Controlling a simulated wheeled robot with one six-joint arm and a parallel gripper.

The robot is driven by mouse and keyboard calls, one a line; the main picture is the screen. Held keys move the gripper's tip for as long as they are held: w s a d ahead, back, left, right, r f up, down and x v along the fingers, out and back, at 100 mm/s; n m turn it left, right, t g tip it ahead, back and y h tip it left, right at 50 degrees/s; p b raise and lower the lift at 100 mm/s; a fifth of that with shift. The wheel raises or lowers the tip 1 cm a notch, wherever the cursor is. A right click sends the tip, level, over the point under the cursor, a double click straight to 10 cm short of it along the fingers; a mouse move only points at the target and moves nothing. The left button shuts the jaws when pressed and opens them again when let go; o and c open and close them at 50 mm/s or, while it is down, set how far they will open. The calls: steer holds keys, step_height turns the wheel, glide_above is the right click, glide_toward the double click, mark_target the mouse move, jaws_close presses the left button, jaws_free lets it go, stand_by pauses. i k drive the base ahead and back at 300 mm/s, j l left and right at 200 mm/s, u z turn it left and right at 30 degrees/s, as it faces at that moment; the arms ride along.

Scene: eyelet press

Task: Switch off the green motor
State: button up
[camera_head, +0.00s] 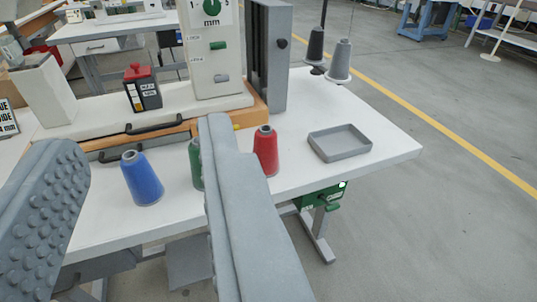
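The green motor (322,197) hangs under the right part of the white table, below the front edge. A small bright white spot shows at its upper right, and a green knob-like part sticks out low on it. I cannot read its switch or tell its state from here. My gripper (138,138) is open and empty, with its two grey fingers wide apart in the foreground. The right finger passes in front of the table edge, left of the motor. The motor lies beyond that finger, apart from it.
The white table (390,142) carries a blue cone (142,180), a partly hidden green cone (196,163), a red cone (266,152) and a grey tray (340,143). The cream press (214,60) stands behind. A table leg (318,238) stands below the motor. Open floor lies right.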

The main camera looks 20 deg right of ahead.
mark_target(330, 207)
steer(key=z, duration=0.8)
